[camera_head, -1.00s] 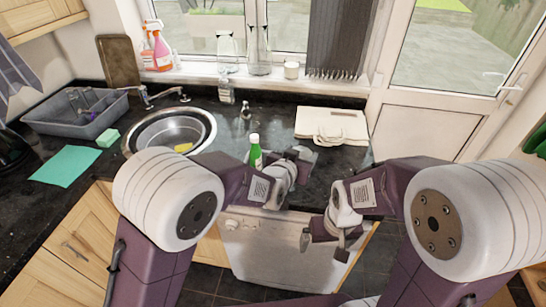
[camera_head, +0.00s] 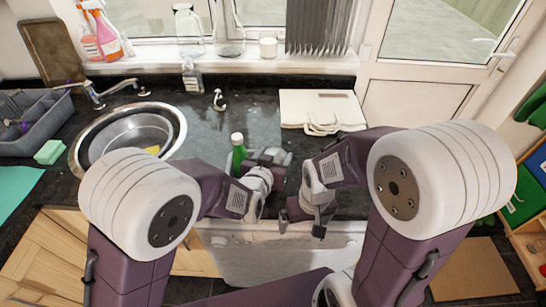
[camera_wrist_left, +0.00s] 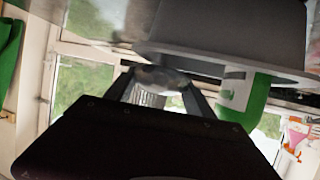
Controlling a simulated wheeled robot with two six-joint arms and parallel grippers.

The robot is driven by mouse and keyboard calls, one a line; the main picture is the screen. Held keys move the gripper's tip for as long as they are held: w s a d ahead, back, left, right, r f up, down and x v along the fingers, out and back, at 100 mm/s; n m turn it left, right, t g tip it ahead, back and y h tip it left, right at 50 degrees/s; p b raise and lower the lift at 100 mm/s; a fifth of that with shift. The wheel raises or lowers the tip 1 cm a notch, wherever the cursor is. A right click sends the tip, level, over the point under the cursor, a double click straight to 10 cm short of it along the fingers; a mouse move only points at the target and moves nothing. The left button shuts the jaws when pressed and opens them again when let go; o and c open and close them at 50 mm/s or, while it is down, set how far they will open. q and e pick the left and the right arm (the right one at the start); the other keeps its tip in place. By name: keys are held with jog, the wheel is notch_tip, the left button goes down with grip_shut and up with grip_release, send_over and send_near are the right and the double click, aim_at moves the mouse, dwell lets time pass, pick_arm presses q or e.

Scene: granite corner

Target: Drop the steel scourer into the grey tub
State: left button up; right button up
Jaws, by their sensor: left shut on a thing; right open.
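My left gripper (camera_head: 272,162) is over the dark counter just right of a green bottle (camera_head: 239,153). In the left wrist view it is shut on a pale grey, rounded thing (camera_wrist_left: 160,77), seemingly the steel scourer, blurred and partly hidden by the fingers. The head view does not show the scourer clearly. A grey tub (camera_head: 40,133) with purple and dark items in it stands on the counter at the far left, well away from the left gripper. My right gripper (camera_head: 300,213) is open and lower, in front of the counter edge.
The round steel sink (camera_head: 88,150) lies between the tub and my left gripper. A green block (camera_head: 50,152) is beside the tub. White boards (camera_head: 322,108) lie at the back right. In the left wrist view a large grey, rimmed shape (camera_wrist_left: 225,28) is close; I cannot tell what it is.

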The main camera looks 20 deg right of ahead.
pick_arm(q)
jog(key=shift+s+r+b, duration=0.15)
jog(key=shift+s+b, duration=0.2)
jog(key=shift+s, duration=0.45)
jog(key=shift+w+f+b, duration=0.35)
jog(key=shift+w+f, duration=0.1)
jog(key=shift+f, duration=0.15)
jog(key=o, duration=1.3)
jog(key=shift+r, duration=0.1)
jog(key=shift+s+r, duration=0.1)
jog(key=shift+s, duration=0.15)
pick_arm(e)
jog(key=shift+s+f, duration=0.3)
jog(key=shift+s, duration=0.25)
